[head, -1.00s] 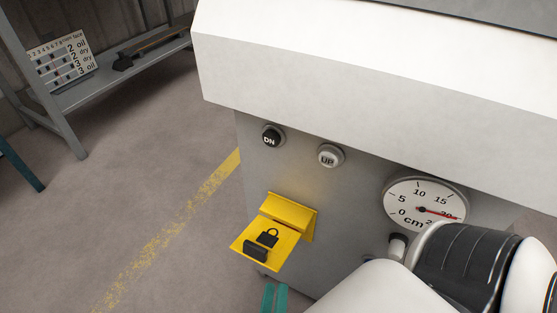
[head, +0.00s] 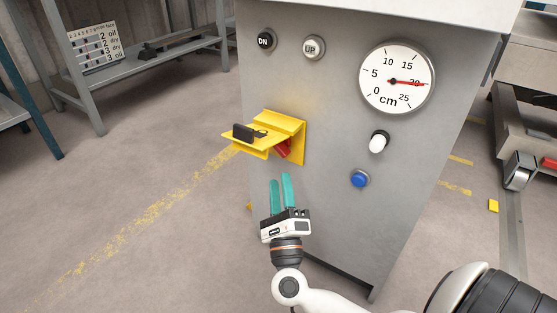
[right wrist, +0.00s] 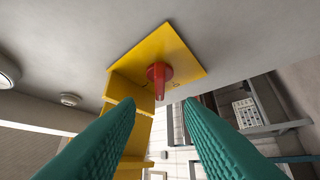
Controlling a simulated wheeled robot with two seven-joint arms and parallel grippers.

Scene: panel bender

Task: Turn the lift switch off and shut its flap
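The yellow flap (head: 252,136) stands open, sticking out from its yellow housing (head: 296,135) on the grey machine front; it bears a black grip and a dark mark. The red lift switch (head: 284,148) shows partly beneath the flap. In the right wrist view the red switch (right wrist: 159,74) projects from the yellow backplate (right wrist: 180,52), with the flap (right wrist: 131,97) to its left. My right gripper (head: 280,179) is just below the housing, its teal fingers pointing up. Its fingers are apart and empty, and the switch appears beyond the gap between them. My left gripper is out of view.
A cm dial (head: 397,79), white-tipped knob (head: 378,142) and blue button (head: 359,178) are to the right. The floor left of the machine is clear up to a grey shelf (head: 190,50).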

